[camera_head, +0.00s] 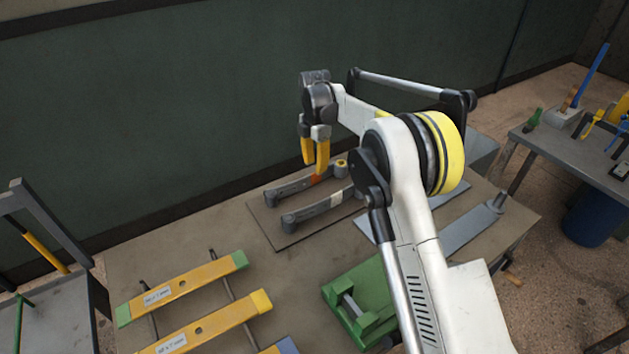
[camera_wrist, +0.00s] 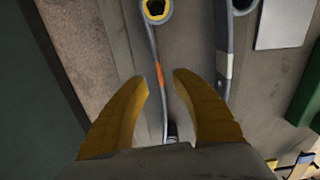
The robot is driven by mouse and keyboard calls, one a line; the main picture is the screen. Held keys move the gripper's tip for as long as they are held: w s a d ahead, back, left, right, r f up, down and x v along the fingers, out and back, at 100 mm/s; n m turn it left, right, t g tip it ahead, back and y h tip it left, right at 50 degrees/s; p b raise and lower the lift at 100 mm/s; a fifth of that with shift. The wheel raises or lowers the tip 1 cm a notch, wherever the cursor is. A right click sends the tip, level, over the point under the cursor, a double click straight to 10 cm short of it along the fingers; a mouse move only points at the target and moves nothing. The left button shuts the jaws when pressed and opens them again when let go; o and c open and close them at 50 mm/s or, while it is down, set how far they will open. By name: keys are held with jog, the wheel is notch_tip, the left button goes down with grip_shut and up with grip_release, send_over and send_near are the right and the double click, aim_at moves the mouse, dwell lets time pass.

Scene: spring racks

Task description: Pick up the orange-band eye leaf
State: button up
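The orange-band eye leaf (camera_head: 290,186) is a grey bar lying on a dark mat (camera_head: 262,219), with a yellow-lined eye at its far right end and an orange band. In the wrist view the leaf (camera_wrist: 153,48) runs lengthwise, its orange band between and just beyond my fingertips. My gripper (camera_head: 315,168) points down with its yellow fingers over the band in the head view. In the wrist view my gripper (camera_wrist: 160,78) is open, with a gap on each side of the leaf. I cannot tell the exact height between the fingertips and the leaf.
A similar grey leaf with a white band (camera_head: 305,213) lies parallel, close by; it also shows in the wrist view (camera_wrist: 224,60). Yellow-orange leaves (camera_head: 180,284) rest on rods at front left. A green fixture (camera_head: 352,306) stands at front centre. A dark wall rises behind.

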aim_at(315, 174)
notch_tip(315, 174, down, 5)
jog(key=shift+a+r+b, duration=0.1)
jog(key=shift+b, duration=0.85)
jog(key=shift+r, duration=0.15)
grip_shut()
